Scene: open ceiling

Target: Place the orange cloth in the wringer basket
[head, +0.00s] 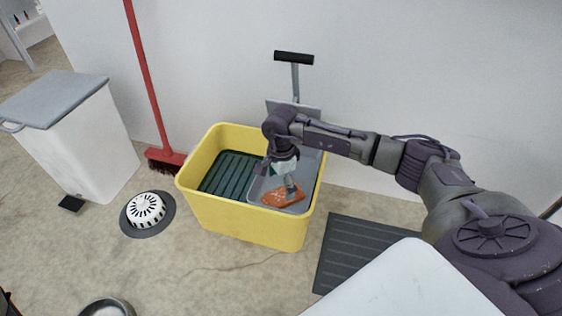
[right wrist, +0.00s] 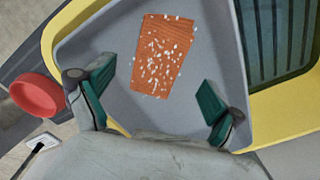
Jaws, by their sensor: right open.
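The orange cloth (head: 275,200) lies flat on the floor of the grey wringer basket (head: 256,188), which sits in the right part of a yellow bucket (head: 240,222). In the right wrist view the cloth (right wrist: 163,55) is a rectangle with white specks, lying on the grey basket floor (right wrist: 105,40). My right gripper (head: 289,188) is over the basket, above the cloth. Its green-padded fingers (right wrist: 152,95) are spread apart with nothing between them, and the cloth lies beyond them. My left gripper is not in view.
A black-handled lever (head: 294,58) rises behind the basket. A red broom (head: 148,80) leans on the wall and a white bin (head: 85,140) stands at left. A white-domed drain (head: 146,209) and a dark ribbed mat (head: 350,245) lie on the floor.

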